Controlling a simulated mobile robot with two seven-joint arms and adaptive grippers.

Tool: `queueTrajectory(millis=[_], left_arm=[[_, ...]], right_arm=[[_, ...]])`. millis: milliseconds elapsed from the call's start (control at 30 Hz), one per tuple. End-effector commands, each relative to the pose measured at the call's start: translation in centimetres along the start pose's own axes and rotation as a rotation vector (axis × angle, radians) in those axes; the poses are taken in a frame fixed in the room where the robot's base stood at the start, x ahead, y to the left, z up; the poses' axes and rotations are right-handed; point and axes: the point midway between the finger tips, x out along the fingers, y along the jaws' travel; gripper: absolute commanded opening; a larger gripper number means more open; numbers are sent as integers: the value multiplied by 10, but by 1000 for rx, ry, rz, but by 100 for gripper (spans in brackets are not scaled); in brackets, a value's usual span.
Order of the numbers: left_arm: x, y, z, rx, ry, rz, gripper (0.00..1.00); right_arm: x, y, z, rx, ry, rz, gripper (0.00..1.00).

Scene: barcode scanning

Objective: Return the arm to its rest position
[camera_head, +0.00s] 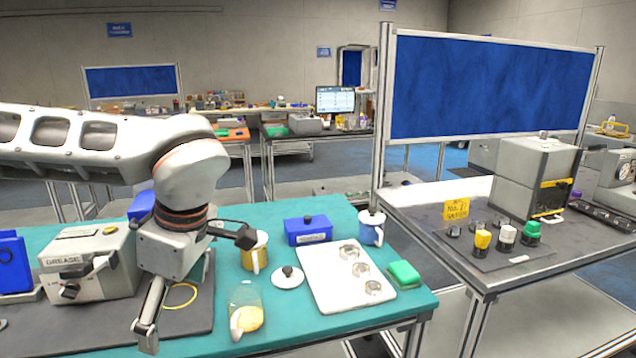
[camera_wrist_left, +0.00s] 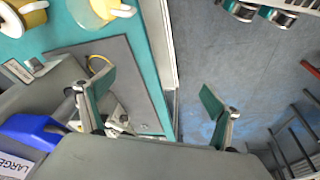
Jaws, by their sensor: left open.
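My left arm comes in from the left in the head view, reaching over the teal table (camera_head: 285,214). Its left gripper (camera_head: 152,318) points down over the front left of the table, above the dark grey mat (camera_head: 95,322). In the left wrist view the two fingers of the left gripper (camera_wrist_left: 160,104) are spread wide, with nothing between them. Below them lie the mat (camera_wrist_left: 135,80), the table's edge and the bare floor. My right gripper is not in view.
A grey GREASE machine (camera_head: 88,262) stands beside the gripper. A yellow mug (camera_head: 254,252), a glass jug (camera_head: 245,308), a white lid (camera_head: 288,279), a white tray (camera_head: 322,272), a blue box (camera_head: 308,230) and a green sponge (camera_head: 404,274) stand to the right. A blue panel (camera_head: 485,85) rises behind.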

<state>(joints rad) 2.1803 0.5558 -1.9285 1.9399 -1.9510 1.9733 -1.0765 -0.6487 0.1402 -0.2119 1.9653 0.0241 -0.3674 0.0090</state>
Motion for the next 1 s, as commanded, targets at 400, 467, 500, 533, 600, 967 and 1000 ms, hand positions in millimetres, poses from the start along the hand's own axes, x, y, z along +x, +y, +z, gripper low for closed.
queueTrajectory(millis=[400, 467, 500, 533, 600, 967, 1000], left_arm=[[39, -31, 86, 42, -321, -155, 91], [43, -40, 108, 49, -392, -193, 91], [44, -47, 124, 53, -447, -221, 91], [45, -53, 136, 53, -490, -246, 91], [44, -66, 165, 48, -600, -305, 91], [-3, -108, 271, -141, -1162, -667, 91], [-10, -107, 277, -180, -1220, -710, 91]], right_arm=[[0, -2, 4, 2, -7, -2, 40], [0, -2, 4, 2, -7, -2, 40], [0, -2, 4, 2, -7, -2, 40], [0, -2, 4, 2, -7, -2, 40], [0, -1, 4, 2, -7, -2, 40], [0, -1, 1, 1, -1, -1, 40], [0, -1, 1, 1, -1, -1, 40]])
